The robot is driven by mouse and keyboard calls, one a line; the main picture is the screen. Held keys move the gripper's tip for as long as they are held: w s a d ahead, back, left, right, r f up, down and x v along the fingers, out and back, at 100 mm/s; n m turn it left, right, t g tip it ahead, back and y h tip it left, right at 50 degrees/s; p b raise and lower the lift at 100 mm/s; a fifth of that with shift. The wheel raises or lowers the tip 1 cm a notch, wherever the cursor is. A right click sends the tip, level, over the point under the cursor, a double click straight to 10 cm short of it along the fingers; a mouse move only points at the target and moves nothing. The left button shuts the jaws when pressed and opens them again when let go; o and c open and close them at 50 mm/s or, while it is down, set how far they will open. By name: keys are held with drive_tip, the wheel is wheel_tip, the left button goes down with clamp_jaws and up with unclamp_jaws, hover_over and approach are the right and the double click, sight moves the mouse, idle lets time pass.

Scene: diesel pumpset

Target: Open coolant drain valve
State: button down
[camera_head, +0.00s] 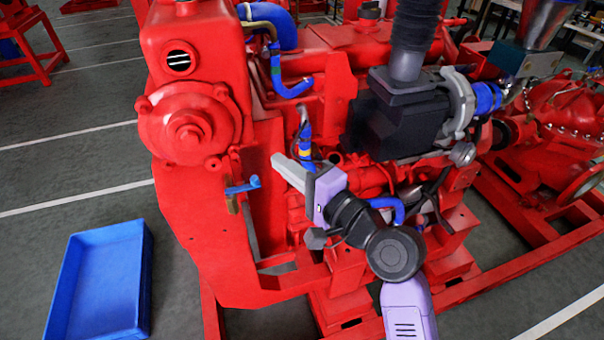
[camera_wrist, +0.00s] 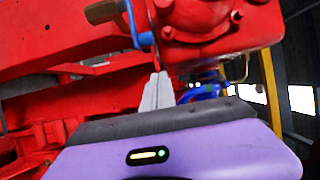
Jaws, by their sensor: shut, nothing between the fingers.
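The coolant drain valve has a blue lever (camera_head: 242,187) and a brass-coloured body (camera_head: 232,204). It sits on the red engine's left end, below the round cover. In the head view the lever lies nearly level and points right. In the wrist view the blue lever (camera_wrist: 133,22) and brass body (camera_wrist: 101,12) show at the top, left of centre. My gripper (camera_head: 278,162) is shut and empty, to the right of the lever and slightly higher in the head view. In the wrist view my gripper (camera_wrist: 160,76) has its fingertips close below the lever's end in the picture, apparently apart from it.
A blue tray (camera_head: 148,285) stands on the floor at lower left. The red engine block (camera_head: 185,215) surrounds the valve. Blue hoses (camera_head: 305,125) and a black filter housing (camera_head: 385,120) are near my arm.

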sight(243, 187)
drive_tip(key=shift+s+a+p, duration=0.35)
drive_tip(key=shift+s+a, duration=0.25)
drive_tip(key=shift+s, duration=0.2)
drive_tip(key=shift+s+a+p, duration=0.35)
drive_tip(key=shift+s+a, duration=0.25)
drive_tip(key=shift+s, duration=0.15)
